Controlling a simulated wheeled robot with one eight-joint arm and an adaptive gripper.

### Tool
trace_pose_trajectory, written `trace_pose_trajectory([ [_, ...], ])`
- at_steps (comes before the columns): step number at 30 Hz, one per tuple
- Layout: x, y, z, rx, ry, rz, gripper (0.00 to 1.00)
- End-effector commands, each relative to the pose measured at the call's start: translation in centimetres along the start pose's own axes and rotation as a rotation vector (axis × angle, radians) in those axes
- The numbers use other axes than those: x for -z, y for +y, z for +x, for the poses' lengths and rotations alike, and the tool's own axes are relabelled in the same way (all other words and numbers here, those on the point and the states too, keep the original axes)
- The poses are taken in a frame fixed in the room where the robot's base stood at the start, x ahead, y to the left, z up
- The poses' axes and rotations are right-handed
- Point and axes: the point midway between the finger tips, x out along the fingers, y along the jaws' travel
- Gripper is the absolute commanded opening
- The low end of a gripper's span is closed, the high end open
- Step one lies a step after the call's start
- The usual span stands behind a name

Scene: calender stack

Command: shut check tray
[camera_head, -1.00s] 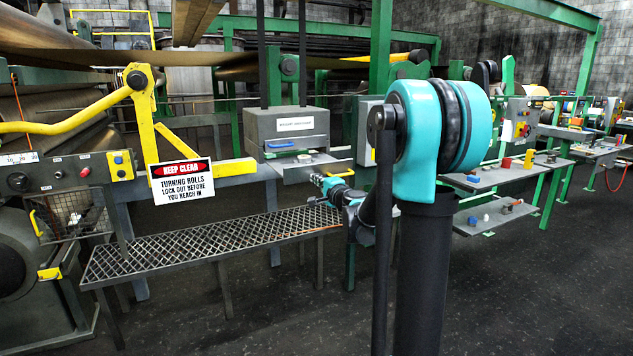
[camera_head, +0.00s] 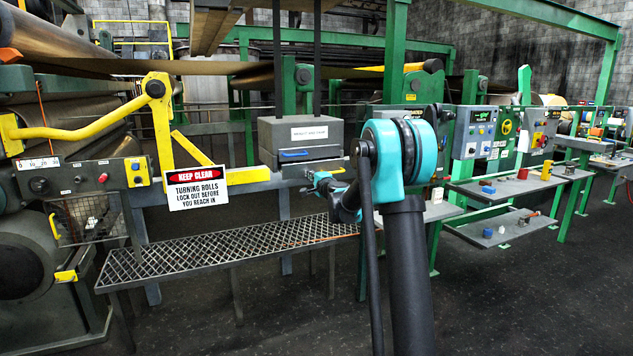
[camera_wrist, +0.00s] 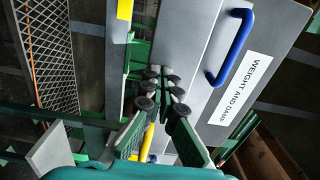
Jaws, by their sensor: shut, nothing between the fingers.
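The check tray unit is a grey box labelled "WEIGHT AND DAMP" (camera_head: 297,134) with a blue handle (camera_head: 293,154) low on its front, left of centre in the head view. The wrist view shows the blue handle (camera_wrist: 229,47) and the white label (camera_wrist: 241,86) close by on grey panels. My gripper (camera_wrist: 164,88) is shut and empty, with its dark finger pads over the grey surface beside the handle and apart from the handle. In the head view my gripper (camera_head: 313,177) is small, just below the box front. I cannot tell whether it touches the tray.
A mesh walkway (camera_head: 235,245) runs below the unit. A yellow lever arm (camera_head: 90,130) and a "KEEP CLEAR" turning rolls sign (camera_head: 197,187) stand to the left. Shelves with small coloured items (camera_head: 515,185) lie to the right. The dark floor in front is open.

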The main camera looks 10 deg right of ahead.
Motion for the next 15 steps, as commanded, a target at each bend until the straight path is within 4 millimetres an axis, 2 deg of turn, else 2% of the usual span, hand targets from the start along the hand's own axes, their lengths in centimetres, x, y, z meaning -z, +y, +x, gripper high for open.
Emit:
trace_pose_trajectory([
  [1, 0.0, 0.0, 0.9, 0.0, -0.001, 0.0, 0.0],
  [6, 0.0, 0.0, 3.0, 0.0, -0.001, 0.0, 0.0],
  [15, 0.0, 0.0, 4.2, 0.0, 0.0, 0.0, 0.0],
])
